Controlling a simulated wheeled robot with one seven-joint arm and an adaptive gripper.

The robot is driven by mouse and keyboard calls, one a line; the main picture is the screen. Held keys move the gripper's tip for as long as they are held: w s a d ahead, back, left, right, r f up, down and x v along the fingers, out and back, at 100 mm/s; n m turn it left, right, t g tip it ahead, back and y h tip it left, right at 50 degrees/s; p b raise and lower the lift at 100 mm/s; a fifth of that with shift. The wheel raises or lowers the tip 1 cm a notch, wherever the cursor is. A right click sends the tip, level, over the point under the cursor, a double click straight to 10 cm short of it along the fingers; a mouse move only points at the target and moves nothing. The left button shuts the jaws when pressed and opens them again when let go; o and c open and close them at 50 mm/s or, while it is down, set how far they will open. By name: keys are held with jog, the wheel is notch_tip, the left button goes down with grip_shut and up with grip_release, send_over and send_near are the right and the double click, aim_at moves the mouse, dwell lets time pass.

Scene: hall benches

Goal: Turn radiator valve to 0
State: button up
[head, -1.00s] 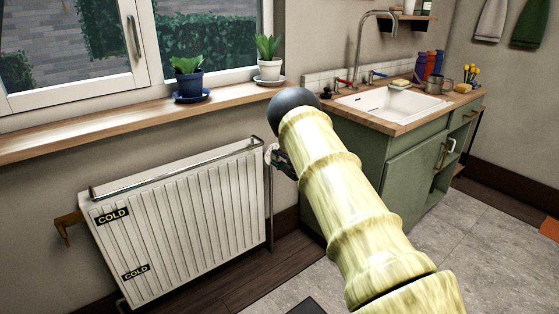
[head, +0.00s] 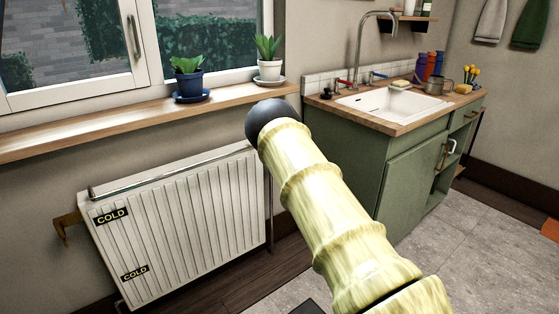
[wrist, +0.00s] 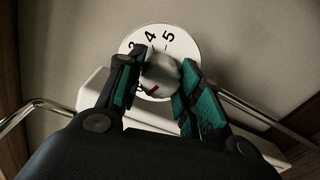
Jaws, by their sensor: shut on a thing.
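The radiator valve knob (wrist: 160,74) is grey and round, on a white dial plate (wrist: 183,43). The plate shows the numbers 3, 4 and 5 at its upper edge, the 3 partly covered by a finger. A small red mark shows low on the knob; I cannot tell which number the knob is set to. My gripper (wrist: 163,68) has its dark and teal fingers on both sides of the knob, shut on it. In the head view my arm hides the gripper and the valve. The white ribbed radiator (head: 185,225) stands below the window, with COLD labels.
A wooden window sill (head: 130,122) runs above the radiator, with a blue plant pot (head: 188,84) and a white plant pot (head: 269,70). A green sink cabinet (head: 412,185) stands to the right. The floor (head: 430,250) in front is open.

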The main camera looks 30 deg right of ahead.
jog(key=shift+d, duration=0.1)
jog(key=o, duration=1)
jog(key=shift+s+d+f, duration=0.1)
jog(key=shift+o, duration=0.2)
jog(key=shift+a, duration=0.2)
jog(key=s, duration=1.1)
jog(key=shift+s+d, duration=0.4)
